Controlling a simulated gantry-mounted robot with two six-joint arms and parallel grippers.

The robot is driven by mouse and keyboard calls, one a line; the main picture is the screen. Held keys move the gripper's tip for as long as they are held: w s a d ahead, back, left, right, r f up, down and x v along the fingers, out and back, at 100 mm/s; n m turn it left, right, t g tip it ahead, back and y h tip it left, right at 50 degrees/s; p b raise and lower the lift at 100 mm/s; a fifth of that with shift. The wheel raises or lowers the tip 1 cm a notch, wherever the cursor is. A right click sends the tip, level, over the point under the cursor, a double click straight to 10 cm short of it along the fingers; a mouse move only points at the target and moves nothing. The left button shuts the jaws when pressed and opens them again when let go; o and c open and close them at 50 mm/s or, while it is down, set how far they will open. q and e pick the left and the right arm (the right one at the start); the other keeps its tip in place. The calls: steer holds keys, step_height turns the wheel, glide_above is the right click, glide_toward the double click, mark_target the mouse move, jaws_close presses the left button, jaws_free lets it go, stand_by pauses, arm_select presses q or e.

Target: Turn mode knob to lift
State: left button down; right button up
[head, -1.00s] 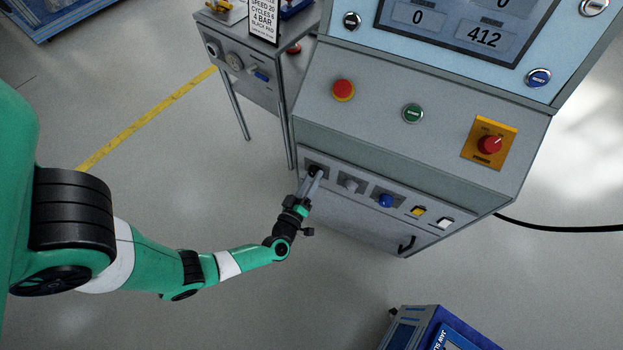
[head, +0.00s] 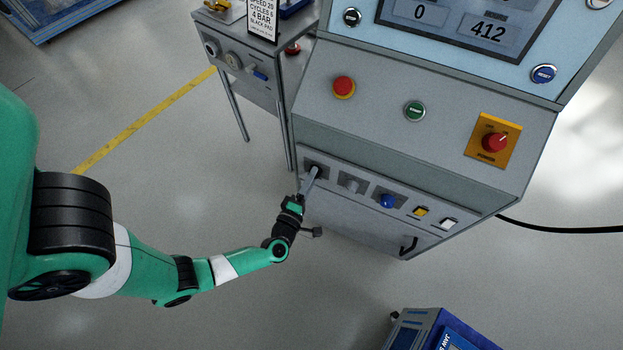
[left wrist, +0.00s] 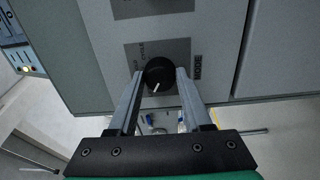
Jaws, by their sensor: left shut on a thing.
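The mode knob (left wrist: 160,70) is black and round with a white pointer line, on a grey plate (left wrist: 178,50) marked MODE. In the left wrist view the pointer aims down and slightly left; the small position labels are too small to read surely. My left gripper (left wrist: 160,78) is shut on the knob, one finger on each side. In the head view the gripper (head: 314,172) reaches the knob at the left end of the machine's lower strip, and its fingers partly hide the knob. My right gripper is not in view.
Right of the mode knob on the same strip are a grey knob (head: 353,186), a blue knob (head: 388,201), a yellow switch (head: 421,211) and a white switch (head: 448,223). Above are a red button (head: 344,87), a green button (head: 414,110) and a red power switch (head: 494,142).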

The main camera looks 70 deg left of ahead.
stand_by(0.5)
arm_select(q)
steer(key=shift+c, duration=1.7)
jaws_free()
steer(key=p+v, duration=0.3)
steer(key=v, duration=0.8)
steer(key=shift+s+d, duration=0.2)
steer(key=shift+d, duration=0.05)
steer(key=shift+r, duration=0.15)
